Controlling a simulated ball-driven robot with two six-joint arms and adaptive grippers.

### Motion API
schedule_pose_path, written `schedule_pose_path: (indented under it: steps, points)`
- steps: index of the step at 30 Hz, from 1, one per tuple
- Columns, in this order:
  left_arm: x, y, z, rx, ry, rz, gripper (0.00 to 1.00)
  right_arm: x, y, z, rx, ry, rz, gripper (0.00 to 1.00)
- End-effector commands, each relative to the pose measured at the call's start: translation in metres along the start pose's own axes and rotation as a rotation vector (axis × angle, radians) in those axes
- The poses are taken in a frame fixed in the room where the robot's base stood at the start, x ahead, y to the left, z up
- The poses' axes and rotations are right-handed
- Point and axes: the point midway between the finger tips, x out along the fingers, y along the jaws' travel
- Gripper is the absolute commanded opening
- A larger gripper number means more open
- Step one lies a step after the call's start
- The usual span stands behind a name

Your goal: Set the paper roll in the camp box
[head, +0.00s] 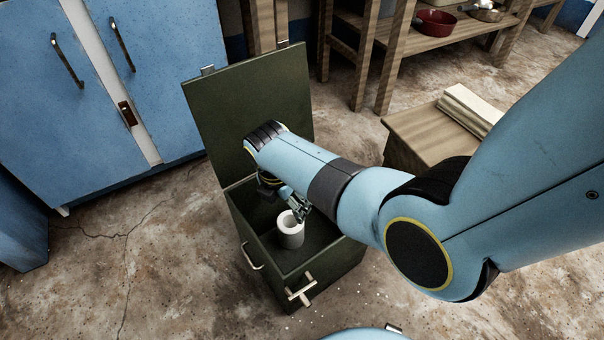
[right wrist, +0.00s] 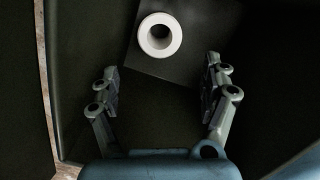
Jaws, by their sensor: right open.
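The white paper roll (head: 290,231) stands upright inside the dark green camp box (head: 257,262), whose lid (head: 252,97) is raised. In the right wrist view the roll (right wrist: 160,37) shows end-on with its hollow core, on the box's dark floor. My right gripper (head: 294,204) reaches down into the box beside the roll. In the right wrist view my right gripper (right wrist: 160,85) has its fingers spread wide with nothing between them, and the roll lies just beyond the fingertips. My left gripper is in neither view.
A blue cabinet (head: 150,75) stands at the left. A wooden crate or stool (head: 425,135) with a pale stack (head: 470,108) stands right of the box. Wooden shelving with a red pot (head: 436,22) is behind. The floor left of the box is clear.

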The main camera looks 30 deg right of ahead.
Motion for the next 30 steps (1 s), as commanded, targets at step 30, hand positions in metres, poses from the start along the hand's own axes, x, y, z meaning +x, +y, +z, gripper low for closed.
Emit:
schedule_pose_path:
  steps: [30]
  points:
    - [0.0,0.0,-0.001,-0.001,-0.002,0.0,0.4,-0.184,-0.222,-0.029,1.862,0.436,0.475,0.8]
